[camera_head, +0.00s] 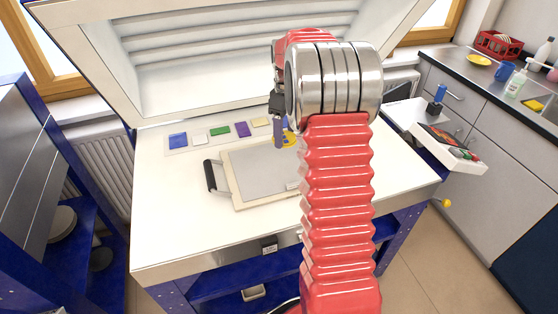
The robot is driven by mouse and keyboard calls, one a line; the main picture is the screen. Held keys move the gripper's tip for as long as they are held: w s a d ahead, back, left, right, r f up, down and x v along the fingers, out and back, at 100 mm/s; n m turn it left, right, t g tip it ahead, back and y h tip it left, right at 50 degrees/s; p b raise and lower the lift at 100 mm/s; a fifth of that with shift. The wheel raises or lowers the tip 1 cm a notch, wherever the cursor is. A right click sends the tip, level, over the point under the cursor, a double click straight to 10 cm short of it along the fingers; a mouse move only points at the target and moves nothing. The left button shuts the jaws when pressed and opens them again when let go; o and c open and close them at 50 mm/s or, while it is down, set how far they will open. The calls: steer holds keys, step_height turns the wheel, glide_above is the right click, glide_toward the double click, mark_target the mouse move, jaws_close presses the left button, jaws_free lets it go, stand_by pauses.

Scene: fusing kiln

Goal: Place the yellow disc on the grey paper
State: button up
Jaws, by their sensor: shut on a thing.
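The yellow disc (290,139) shows at the fingertips of my gripper (281,142), partly hidden by the fingers and my arm. My gripper is shut on the disc, over the back edge of the grey paper. The grey paper (262,172) lies flat on a pale board with a dark handle (210,176) at its left. My arm hides the right part of the paper and board. I cannot tell how high the disc is above the board.
Behind the board, a pale strip bears several coloured pieces, among them blue (178,140), green (220,131) and purple (242,129). The raised kiln lid (110,75) stands behind. A side tray (440,150) holds items at the right. The white table's left front (175,225) is clear.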

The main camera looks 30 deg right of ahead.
mark_target(283, 162)
steer(key=shift+w+a, duration=0.2)
steer(key=shift+a, duration=0.05)
steer(key=shift+a+f, duration=0.1)
steer(key=shift+f, duration=2.4)
steer(key=shift+f, duration=2.5)
steer(key=o, duration=1.2)
steer(key=shift+c, duration=0.2)
